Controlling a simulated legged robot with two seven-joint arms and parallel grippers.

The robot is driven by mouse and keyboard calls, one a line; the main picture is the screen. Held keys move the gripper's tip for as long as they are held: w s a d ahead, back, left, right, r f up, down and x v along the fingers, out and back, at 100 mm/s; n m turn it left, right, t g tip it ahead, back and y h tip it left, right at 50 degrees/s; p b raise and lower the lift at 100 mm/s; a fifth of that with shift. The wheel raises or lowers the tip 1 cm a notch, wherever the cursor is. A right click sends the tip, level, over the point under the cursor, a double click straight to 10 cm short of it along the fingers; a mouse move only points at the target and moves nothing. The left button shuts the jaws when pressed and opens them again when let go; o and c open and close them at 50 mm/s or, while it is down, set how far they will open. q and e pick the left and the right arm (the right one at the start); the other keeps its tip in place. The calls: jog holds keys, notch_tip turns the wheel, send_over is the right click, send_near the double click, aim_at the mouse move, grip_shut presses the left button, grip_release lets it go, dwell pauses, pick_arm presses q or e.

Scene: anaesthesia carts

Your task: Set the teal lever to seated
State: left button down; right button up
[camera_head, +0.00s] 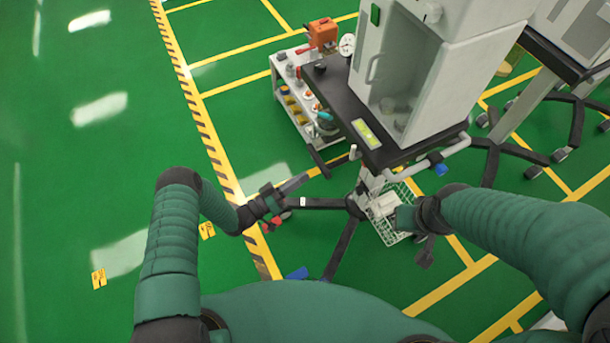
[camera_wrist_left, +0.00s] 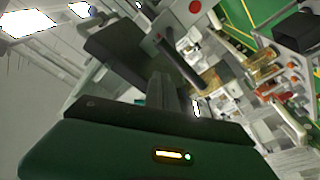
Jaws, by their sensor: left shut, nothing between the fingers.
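A small teal part (camera_head: 324,116), which looks like the teal lever, shows at the left edge of the cart's dark top (camera_head: 340,95) in the head view. Its exact setting is too small to tell. My left gripper (camera_head: 303,179) is shut and empty, below and left of the teal part and apart from it. In the left wrist view the shut fingers (camera_wrist_left: 165,95) show above the green gripper body; I cannot make out the teal lever there. My right gripper (camera_head: 425,256) hangs low at the right, in front of the cart's base, its jaws too small to read.
A white cabinet (camera_head: 455,55) stands on the cart. A dark bar (camera_head: 318,160) juts from the cart's left side, close to my left gripper. A wire basket (camera_head: 396,222) sits low on the cart. A shelf unit (camera_head: 292,95) stands behind. Green floor at left is open.

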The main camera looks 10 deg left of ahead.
pick_arm(q)
jog(key=v, duration=1.5)
jog(key=w+d+r+m+g+b, duration=0.1)
jog(key=w+r+g+b, duration=0.15)
jog(key=w+r, duration=0.8)
jog(key=w+d+r+m+g+b, duration=0.1)
jog(key=w+d+r+g, duration=0.15)
jog(key=w+r, duration=0.75)
jog(key=d+b, duration=0.1)
jog(key=d, duration=0.9)
jog(key=shift+w+d+f+y, duration=0.25)
jog(key=shift+w+f+y, duration=0.15)
jog(key=shift+f, duration=0.1)
jog(key=shift+s+d, duration=0.1)
jog(key=shift+s, duration=0.05)
